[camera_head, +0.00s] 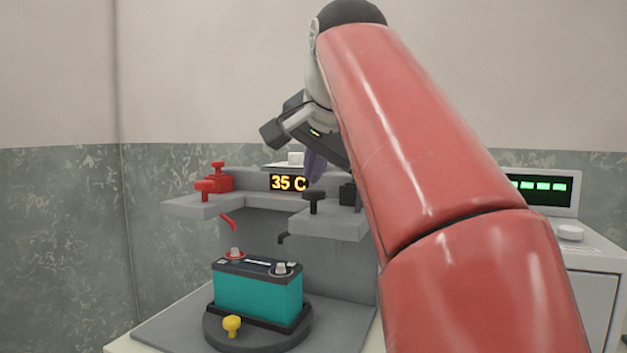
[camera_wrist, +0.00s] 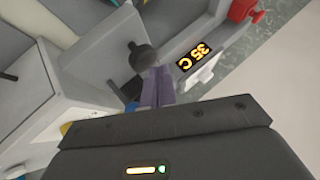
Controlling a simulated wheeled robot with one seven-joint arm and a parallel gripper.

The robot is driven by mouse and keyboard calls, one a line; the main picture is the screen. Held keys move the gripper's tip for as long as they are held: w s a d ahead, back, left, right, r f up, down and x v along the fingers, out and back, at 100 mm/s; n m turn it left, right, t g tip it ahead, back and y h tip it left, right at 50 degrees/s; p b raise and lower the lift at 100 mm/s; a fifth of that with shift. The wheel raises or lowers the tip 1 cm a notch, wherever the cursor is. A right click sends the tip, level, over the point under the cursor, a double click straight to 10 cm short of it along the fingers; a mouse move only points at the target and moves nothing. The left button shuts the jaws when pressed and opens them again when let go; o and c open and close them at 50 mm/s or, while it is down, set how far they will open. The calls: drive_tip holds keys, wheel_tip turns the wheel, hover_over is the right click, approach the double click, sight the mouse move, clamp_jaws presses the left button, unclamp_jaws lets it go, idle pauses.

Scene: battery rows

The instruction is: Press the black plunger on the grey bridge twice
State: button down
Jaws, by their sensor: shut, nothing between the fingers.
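The black plunger (camera_head: 313,202) stands upright on the right shelf of the grey bridge (camera_head: 325,225). Its round knob also shows in the wrist view (camera_wrist: 143,57). My gripper (camera_head: 315,168) is shut and empty, with its purple-grey fingers pointing down just above the plunger in the head view. In the wrist view the fingers (camera_wrist: 159,76) end close beside the knob. I cannot tell whether they touch it.
A red plunger (camera_head: 205,188) stands on the left shelf, and an orange "35 C" display (camera_head: 288,183) is between. A teal battery (camera_head: 258,293) sits below on a dark round turntable (camera_head: 258,333) with a yellow knob (camera_head: 232,325). A white cabinet (camera_head: 590,245) stands right.

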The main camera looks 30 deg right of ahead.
sight(315, 191)
drive_tip(key=shift+r, duration=0.35)
drive_tip(key=shift+r+p, duration=0.7)
drive_tip(key=shift+r, duration=1.8)
